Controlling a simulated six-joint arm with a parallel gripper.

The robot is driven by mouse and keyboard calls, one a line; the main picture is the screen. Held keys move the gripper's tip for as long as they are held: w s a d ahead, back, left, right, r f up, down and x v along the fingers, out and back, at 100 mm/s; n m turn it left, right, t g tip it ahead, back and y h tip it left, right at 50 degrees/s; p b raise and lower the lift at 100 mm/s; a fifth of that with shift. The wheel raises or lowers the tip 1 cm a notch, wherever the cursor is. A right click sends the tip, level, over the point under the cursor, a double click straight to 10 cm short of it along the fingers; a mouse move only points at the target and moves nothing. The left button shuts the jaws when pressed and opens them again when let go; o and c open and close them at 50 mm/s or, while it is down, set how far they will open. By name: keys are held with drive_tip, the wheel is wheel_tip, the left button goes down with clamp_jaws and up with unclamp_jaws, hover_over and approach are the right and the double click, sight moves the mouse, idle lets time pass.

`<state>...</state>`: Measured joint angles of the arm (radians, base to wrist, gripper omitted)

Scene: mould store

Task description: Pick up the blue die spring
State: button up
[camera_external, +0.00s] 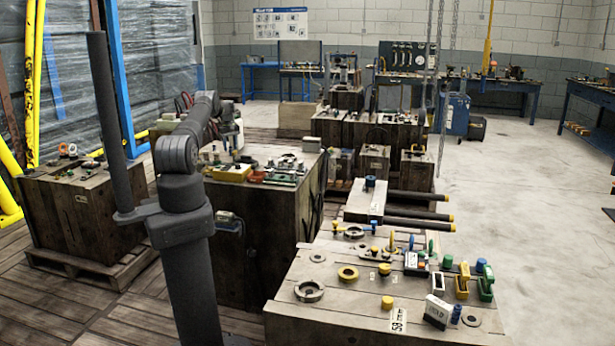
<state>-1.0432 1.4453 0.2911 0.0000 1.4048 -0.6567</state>
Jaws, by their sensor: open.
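A small blue ribbed cylinder (456,314), which looks like the blue die spring, stands upright near the front right of the near wooden crate top (345,318). It is just right of a white-faced block (437,311). A second short blue piece (370,181) stands on a steel block farther back; its kind is too small to tell. My arm stretches away from the camera, and my gripper (234,150) is small and dark above the middle crate, far from the blue cylinder. It is open, and its fingertips are hard to make out.
Rings, yellow knobs and yellow and green clamps (485,282) crowd the near crate top. Dark bars with yellow ends (418,214) lie behind it. The middle crate (262,215) holds plates and tools. Chains (443,90) hang behind. The floor at right is clear.

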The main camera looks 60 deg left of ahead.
wheel_tip(320, 180, down, 2)
clamp_jaws()
drive_tip(key=shift+r, duration=0.15)
drive_tip(key=shift+r, duration=0.65)
wheel_tip(320, 180, up, 3)
drive_tip(key=shift+f, duration=0.1)
drive_tip(key=w+d+r, duration=0.5)
drive_tip(key=d+r, duration=0.1)
drive_tip(key=d, duration=0.4)
drive_tip(key=shift+w+d+r, duration=0.25)
drive_tip(key=shift+w+r, duration=0.05)
drive_tip(key=shift+r, duration=0.05)
